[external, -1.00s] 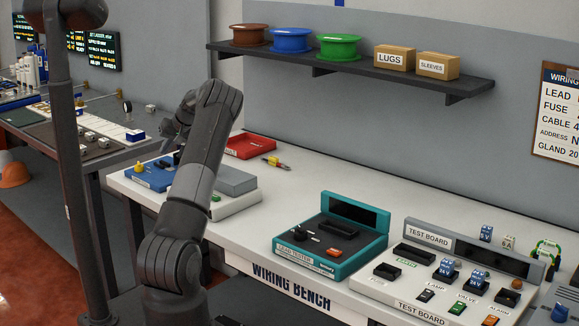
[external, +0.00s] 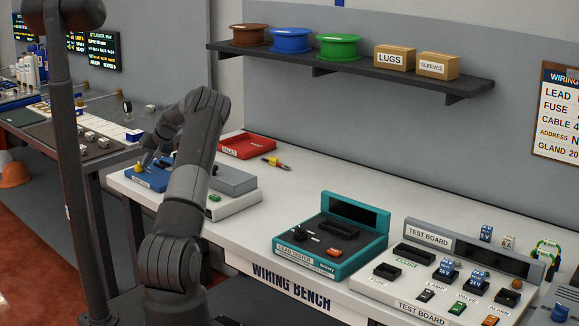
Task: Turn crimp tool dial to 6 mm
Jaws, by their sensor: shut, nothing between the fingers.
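A blue unit (external: 157,182), which looks like the crimp tool, sits at the left end of the wiring bench. A small yellow knob (external: 138,166), apparently its dial, stands at its left side. The dial's markings are too small to read. My gripper (external: 146,160) is shut and empty, pointing down over the blue unit close to the knob. I cannot tell whether its tips touch the knob. My arm hides part of the unit's right side.
A grey-and-white machine (external: 232,182) with a green button stands right of the blue unit. A red tray (external: 246,145) and a yellow-and-red hand tool (external: 275,162) lie behind. A teal lead tester (external: 330,245) and test board (external: 440,280) are further right.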

